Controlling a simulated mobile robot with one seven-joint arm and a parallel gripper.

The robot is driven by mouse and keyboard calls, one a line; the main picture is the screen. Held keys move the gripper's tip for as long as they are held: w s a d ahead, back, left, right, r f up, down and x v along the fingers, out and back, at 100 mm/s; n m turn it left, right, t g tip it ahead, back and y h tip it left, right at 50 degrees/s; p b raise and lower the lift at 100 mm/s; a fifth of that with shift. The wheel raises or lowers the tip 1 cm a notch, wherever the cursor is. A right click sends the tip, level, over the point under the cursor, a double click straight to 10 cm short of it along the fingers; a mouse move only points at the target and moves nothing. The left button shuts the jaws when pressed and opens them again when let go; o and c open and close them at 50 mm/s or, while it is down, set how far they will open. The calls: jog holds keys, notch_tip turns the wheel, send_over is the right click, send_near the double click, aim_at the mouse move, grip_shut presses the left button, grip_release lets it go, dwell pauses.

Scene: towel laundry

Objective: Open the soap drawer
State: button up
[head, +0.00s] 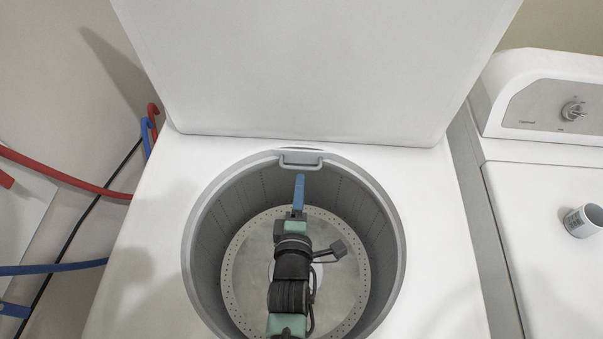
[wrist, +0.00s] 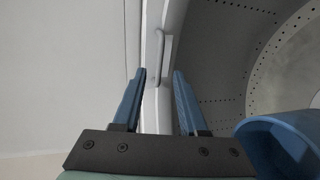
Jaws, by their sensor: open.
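The soap drawer (head: 288,151) sits at the back rim of the open washer drum, closed as far as I can see. Its grey handle (head: 301,165) is a small bar on the rim's inner side. In the wrist view the handle (wrist: 166,48) shows ahead, between the lines of my fingers. My gripper (head: 299,180) is over the drum, its blue fingers pointing at the handle from just in front. In the wrist view my gripper (wrist: 160,72) is open with nothing between its fingers. Whether a fingertip touches the handle I cannot tell.
The washer lid (head: 315,65) stands raised behind the drum (head: 200,245). The drum wall curves close around my arm. Red (head: 75,180) and blue hoses (head: 55,268) run at the left.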

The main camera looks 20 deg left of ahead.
jog(key=b+x, duration=0.1)
jog(key=x, duration=0.4)
grip_shut()
dwell(1.4)
